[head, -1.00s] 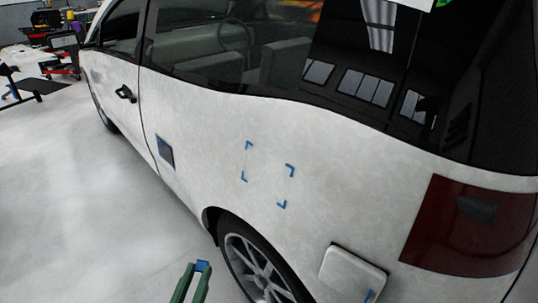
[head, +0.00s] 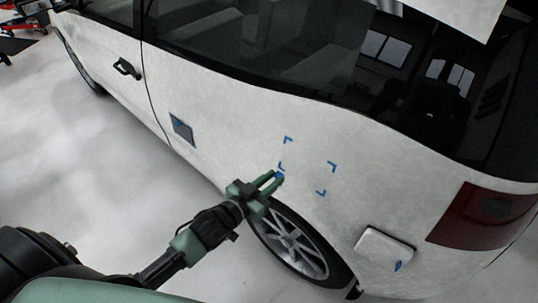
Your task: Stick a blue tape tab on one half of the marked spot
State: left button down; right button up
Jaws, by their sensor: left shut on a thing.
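The marked spot (head: 306,166) is on the white rear side panel of the car, framed by several blue corner marks. My left gripper (head: 275,181) is shut on a small blue tape tab (head: 280,175), which shows at its fingertips. The tab is just below the lower left corner mark. I cannot tell whether it touches the panel. My right gripper is not in view.
The rear wheel (head: 290,243) is just below my left gripper. A white box (head: 376,246) with a blue piece at its edge is on the lower right panel, near the red tail light (head: 478,217). A dark patch (head: 181,128) is on the side at left.

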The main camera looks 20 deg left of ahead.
pick_arm(q)
jog(key=b+x, duration=0.1)
jog(key=x, duration=0.1)
jog(key=a+b+x, duration=0.1)
jog(key=b+x, duration=0.1)
jog(key=x, duration=0.1)
jog(key=b+x, duration=0.1)
jog(key=x, duration=0.2)
jog(key=shift+w+a+r, duration=0.25)
jog(key=shift+w+a, duration=0.05)
jog(key=shift+a, duration=0.1)
jog(key=shift+w, duration=0.1)
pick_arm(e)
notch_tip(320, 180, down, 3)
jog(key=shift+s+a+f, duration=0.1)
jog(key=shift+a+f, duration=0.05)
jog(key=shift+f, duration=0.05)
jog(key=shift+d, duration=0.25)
pick_arm(q)
jog(key=shift+w+d+f+b, duration=0.1)
jog(key=shift+w+d+b, duration=0.15)
jog(key=shift+w+b, duration=0.3)
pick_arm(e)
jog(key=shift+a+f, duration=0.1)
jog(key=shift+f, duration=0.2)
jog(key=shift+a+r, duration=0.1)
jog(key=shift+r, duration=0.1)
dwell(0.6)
